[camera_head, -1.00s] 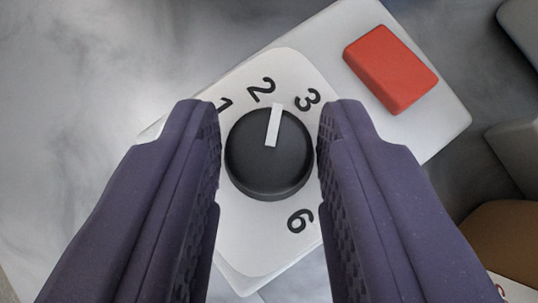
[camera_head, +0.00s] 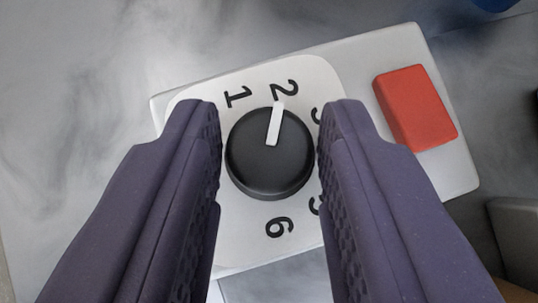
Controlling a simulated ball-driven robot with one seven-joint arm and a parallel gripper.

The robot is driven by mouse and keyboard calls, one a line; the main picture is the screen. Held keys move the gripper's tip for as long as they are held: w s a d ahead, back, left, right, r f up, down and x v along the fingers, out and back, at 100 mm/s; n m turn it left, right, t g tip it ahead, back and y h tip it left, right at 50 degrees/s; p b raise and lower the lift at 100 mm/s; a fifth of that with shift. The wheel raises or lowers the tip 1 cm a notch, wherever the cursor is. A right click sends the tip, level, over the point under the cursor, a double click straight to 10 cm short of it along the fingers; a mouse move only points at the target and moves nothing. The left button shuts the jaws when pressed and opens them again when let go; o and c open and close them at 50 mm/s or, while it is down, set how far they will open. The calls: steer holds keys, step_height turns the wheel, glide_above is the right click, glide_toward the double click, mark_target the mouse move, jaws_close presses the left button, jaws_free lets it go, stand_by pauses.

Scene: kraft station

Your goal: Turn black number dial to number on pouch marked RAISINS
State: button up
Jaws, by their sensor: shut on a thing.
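The black number dial (camera_head: 268,165) is round with a white pointer mark. It sits on a white number plate (camera_head: 238,245) on a light grey box (camera_head: 370,50). My gripper (camera_head: 270,150) is shut on the dial, one purple finger on each side. The pointer aims almost at the 2, very slightly toward the 1. The 1, 2 and 6 are readable; the 3 and another digit at the right are partly hidden by the right finger. No pouch marked RAISINS can be made out.
A red block (camera_head: 415,107) is on the right part of the box. A grey object (camera_head: 515,235) with something brown below it shows at the lower right edge. A dark blue thing (camera_head: 490,4) is at the top right. The grey surface at upper left is clear.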

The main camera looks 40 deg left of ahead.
steer(key=shift+s+f, duration=0.1)
steer(key=shift+f, duration=0.05)
steer(key=o, duration=1)
steer(key=shift+o, duration=0.2)
steer(key=v, duration=0.7)
steer(key=shift+d+r, duration=0.2)
steer(key=shift+r, duration=0.1)
steer(key=shift+s, duration=0.15)
